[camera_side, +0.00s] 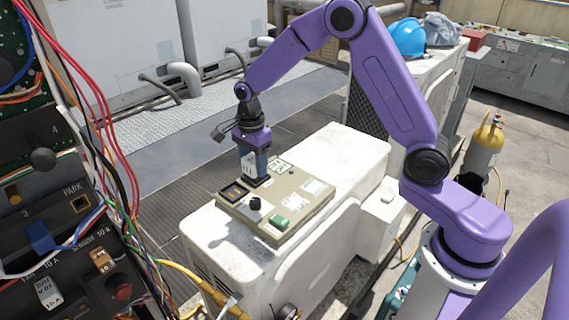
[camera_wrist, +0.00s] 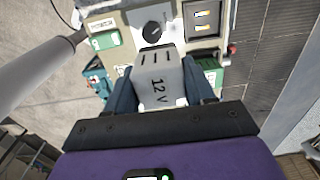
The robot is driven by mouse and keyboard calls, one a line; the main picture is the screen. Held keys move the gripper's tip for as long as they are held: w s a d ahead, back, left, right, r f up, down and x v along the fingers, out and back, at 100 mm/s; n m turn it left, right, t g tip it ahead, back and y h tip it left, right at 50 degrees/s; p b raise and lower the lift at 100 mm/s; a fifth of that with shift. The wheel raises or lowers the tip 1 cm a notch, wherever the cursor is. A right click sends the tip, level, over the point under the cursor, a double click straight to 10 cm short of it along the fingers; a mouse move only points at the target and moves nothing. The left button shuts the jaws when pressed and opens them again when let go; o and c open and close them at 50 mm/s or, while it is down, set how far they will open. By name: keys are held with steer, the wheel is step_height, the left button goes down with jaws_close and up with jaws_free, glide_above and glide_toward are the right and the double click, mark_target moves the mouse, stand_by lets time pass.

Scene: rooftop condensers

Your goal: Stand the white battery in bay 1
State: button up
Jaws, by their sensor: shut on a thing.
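The white battery (camera_wrist: 158,82), marked "12 V", is between the two fingers of my gripper (camera_side: 255,158), which is shut on it. In the side view the battery (camera_side: 248,166) looks upright, with its lower end at the back of a beige panel (camera_side: 300,207). A dark square there is mostly hidden by the battery; I cannot tell whether the battery is inside it or just above. Another dark square bay (camera_side: 233,192) at the panel's left is empty; in the wrist view this bay (camera_wrist: 203,19) shows yellow contacts. I cannot read the bay numbers.
The panel lies on a white condenser unit (camera_side: 345,155) and carries a black knob (camera_side: 254,204) and a green switch (camera_side: 280,222). A cabinet with loose wires (camera_side: 60,210) fills the left. A blue helmet (camera_side: 408,38) and a gas cylinder (camera_side: 485,145) are at the right.

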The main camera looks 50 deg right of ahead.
steer(key=shift+w+a+f, duration=0.25)
steer(key=shift+w+f, duration=1.1)
steer(key=shift+w+a+f, duration=0.25)
steer(key=shift+w+f, duration=1.05)
steer(key=shift+f, duration=0.1)
steer(key=shift+w+a+f, duration=0.25)
steer(key=shift+w+f, duration=1.1)
steer(key=shift+f, duration=0.85)
steer(key=o, duration=1.3)
step_height(320, 180, up, 18)
steer(key=shift+f, duration=0.25)
